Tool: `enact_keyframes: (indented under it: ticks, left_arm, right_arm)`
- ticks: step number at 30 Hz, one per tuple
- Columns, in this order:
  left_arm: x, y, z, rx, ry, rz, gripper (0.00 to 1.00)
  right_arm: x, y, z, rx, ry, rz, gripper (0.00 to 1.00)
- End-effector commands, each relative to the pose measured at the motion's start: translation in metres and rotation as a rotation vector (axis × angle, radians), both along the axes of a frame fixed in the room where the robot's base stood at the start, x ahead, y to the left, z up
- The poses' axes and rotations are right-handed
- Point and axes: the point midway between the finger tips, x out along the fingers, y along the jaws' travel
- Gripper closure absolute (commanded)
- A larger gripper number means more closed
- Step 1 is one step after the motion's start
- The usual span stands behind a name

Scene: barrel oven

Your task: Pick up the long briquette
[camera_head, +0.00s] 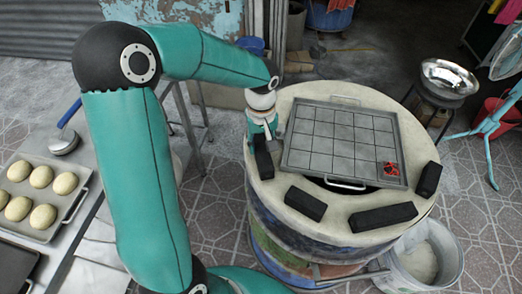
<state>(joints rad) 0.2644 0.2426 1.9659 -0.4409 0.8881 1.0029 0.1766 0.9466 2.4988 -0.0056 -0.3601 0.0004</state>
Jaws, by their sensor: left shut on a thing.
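Several black briquettes lie on the pale round top of the barrel oven (258,195). One briquette (263,160) is at the left edge of the top, right under my left gripper (262,130). The gripper points down and is shut on that briquette; its fingers hide the upper end, so its full length cannot be told. Another briquette (306,203) lies at the front left, a long-looking one (383,216) at the front, and one (428,180) at the right edge. My right gripper is not in view.
A grey gridded tray (335,150) with wire handles covers the middle of the barrel top, with a small red-and-black piece (389,169) at its corner. A tray of buns (80,207) is at the left. A white bucket (440,262) stands at the front right.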

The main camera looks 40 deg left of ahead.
Motion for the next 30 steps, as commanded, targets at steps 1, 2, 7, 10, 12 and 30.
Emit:
enact_keyframes:
  ticks: [1,2,7,10,12,30]
  left_arm:
    - [0.0,0.0,0.005,0.001,-0.002,0.0,0.83]
    - [0.001,0.0,0.008,0.001,-0.003,0.0,0.83]
    - [0.001,0.0,0.025,0.001,-0.003,0.0,0.83]
    - [0.001,0.0,0.035,0.001,-0.003,0.0,0.83]
    - [0.001,0.0,0.042,0.0,-0.001,-0.001,0.83]
    - [0.001,-0.001,0.069,0.0,-0.001,-0.001,0.83]
  right_arm:
    - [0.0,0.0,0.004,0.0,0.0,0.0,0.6]
    - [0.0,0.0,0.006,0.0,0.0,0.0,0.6]
    - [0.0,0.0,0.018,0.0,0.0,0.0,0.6]
    - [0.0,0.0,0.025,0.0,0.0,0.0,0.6]
    - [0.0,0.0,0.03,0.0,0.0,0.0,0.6]
    - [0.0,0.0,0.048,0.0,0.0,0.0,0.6]
